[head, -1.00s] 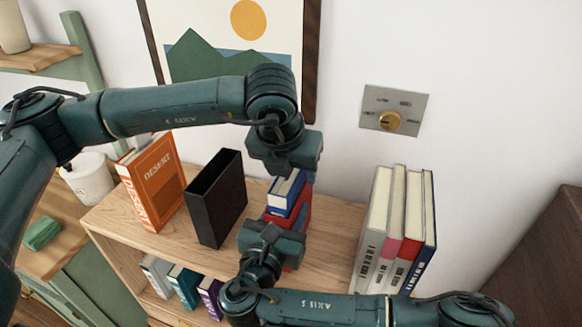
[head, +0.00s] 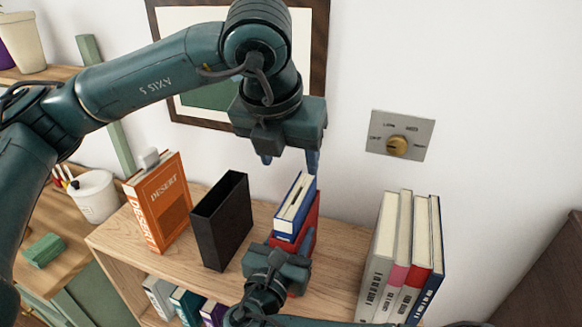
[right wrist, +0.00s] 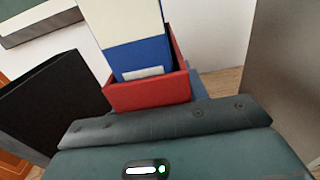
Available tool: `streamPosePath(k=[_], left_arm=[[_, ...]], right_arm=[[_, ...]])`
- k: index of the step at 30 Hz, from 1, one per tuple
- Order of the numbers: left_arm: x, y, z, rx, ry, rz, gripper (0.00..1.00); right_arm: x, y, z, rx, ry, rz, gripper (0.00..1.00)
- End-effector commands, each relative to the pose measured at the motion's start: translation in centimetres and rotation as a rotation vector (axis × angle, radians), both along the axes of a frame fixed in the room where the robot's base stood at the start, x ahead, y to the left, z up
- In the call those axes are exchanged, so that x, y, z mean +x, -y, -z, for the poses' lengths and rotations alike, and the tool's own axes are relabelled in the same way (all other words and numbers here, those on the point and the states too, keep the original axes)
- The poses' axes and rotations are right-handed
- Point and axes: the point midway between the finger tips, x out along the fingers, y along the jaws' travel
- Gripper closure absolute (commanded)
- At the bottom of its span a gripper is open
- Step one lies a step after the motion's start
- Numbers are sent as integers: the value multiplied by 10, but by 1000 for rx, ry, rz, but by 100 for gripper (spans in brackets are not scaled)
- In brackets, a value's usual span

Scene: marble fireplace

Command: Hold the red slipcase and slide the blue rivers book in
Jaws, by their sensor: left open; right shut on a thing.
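The red slipcase (head: 309,224) stands upright on the wooden shelf top. The blue rivers book (head: 296,204) stands partly inside it, its upper part rising above the rim. In the right wrist view the book (right wrist: 140,58) sits between the walls of the slipcase (right wrist: 147,93). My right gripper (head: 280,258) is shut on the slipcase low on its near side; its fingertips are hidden. My left gripper (head: 290,160) is open and empty above the book, fingers pointing down, apart from it.
A black slipcase (head: 222,225) and an orange desert book (head: 160,203) stand to the left. Several upright books (head: 400,260) stand at the right. A dial plate (head: 400,137) is on the wall. Bare wood (head: 340,262) lies between the red slipcase and the right books.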

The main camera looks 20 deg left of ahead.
Motion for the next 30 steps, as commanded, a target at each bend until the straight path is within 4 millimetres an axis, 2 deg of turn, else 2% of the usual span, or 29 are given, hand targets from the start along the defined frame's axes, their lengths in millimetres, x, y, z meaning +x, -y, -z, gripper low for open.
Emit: streamPosePath(k=[9, 10, 18, 26, 30], left_arm=[[-1, 0, -2, 0, 0, 1, 44], [-1, 0, -2, 0, 0, 0, 44], [-1, 0, -2, 0, 0, 0, 44], [-1, 0, -2, 0, 0, 0, 44], [-1, 0, -2, 0, 0, 0, 44]], right_arm=[[0, 0, 0, 0, 1, 0, 83], [0, 0, 0, 0, 1, 0, 54], [0, 0, 0, 0, 0, 0, 32], [-1, 0, 0, 0, 0, -1, 31], [-14, -1, 1, 1, -2, -4, 31]])
